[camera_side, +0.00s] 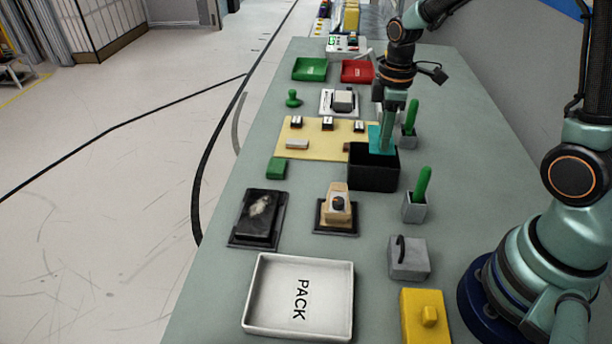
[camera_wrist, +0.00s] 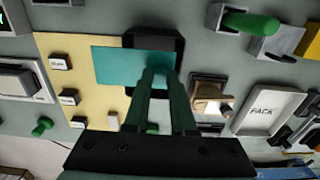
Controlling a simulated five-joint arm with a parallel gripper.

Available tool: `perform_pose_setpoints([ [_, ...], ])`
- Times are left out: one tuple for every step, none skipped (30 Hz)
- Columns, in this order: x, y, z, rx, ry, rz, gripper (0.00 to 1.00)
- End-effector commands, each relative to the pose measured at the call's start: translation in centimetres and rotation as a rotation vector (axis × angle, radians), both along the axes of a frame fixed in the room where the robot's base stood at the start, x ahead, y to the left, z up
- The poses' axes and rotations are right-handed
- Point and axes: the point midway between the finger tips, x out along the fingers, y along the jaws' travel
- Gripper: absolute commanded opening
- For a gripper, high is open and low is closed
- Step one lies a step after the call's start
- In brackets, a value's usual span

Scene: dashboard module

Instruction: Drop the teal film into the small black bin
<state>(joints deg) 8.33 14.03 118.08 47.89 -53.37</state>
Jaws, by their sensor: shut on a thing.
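The teal film (camera_side: 375,138) is a thin flat sheet held in my gripper (camera_side: 387,146). My gripper is shut on it, and the film stands above the far part of the small black bin (camera_side: 373,181) in the side view. In the wrist view, the film (camera_wrist: 115,66) reaches left from the fingertips (camera_wrist: 158,73) over the yellow mat and covers the middle of the bin (camera_wrist: 152,38). The bin's inside looks dark. The exact height of the film above the rim is hard to tell.
A yellow mat (camera_side: 323,150) with small labelled blocks lies beside the bin. Grey holders with green handles (camera_side: 415,205) stand to its right. A tan part on a black base (camera_side: 337,210) and a white PACK tray (camera_side: 300,297) are nearer. Green (camera_side: 310,69) and red (camera_side: 358,70) trays lie farther back.

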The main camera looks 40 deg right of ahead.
Motion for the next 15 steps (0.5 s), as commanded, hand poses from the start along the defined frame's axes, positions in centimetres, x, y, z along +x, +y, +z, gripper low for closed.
perform_pose_setpoints([
  [-0.1, 0.0, -0.6, 0.001, 0.005, 0.000, 0.00],
  [-0.1, 0.0, -0.9, 0.001, 0.004, 0.000, 0.00],
  [0.0, 0.0, -1.2, 0.000, 0.003, 0.000, 0.00],
  [0.0, 0.0, -1.4, 0.001, 0.004, 0.000, 0.00],
  [0.0, 0.0, -1.6, 0.000, 0.003, 0.000, 0.00],
  [0.0, 0.0, -1.7, 0.000, 0.001, 0.000, 0.00],
  [0.0, 0.0, -1.8, 0.000, 0.001, 0.000, 0.00],
  [0.0, 0.0, -1.9, 0.001, 0.001, 0.000, 0.00],
  [0.0, 0.0, -2.0, 0.001, 0.001, 0.000, 0.00],
  [0.0, 0.0, -2.1, 0.000, 0.000, 0.000, 0.00],
  [0.0, 0.0, -2.1, 0.000, 0.000, 0.000, 0.00],
  [0.0, 0.0, -2.1, 0.000, 0.000, 0.000, 0.00],
  [0.0, 0.0, -2.1, 0.000, 0.000, 0.000, 0.00],
  [0.0, 0.0, -2.1, 0.000, 0.000, 0.000, 0.00],
  [0.0, 0.0, -2.1, 0.000, 0.000, 0.000, 0.00],
])
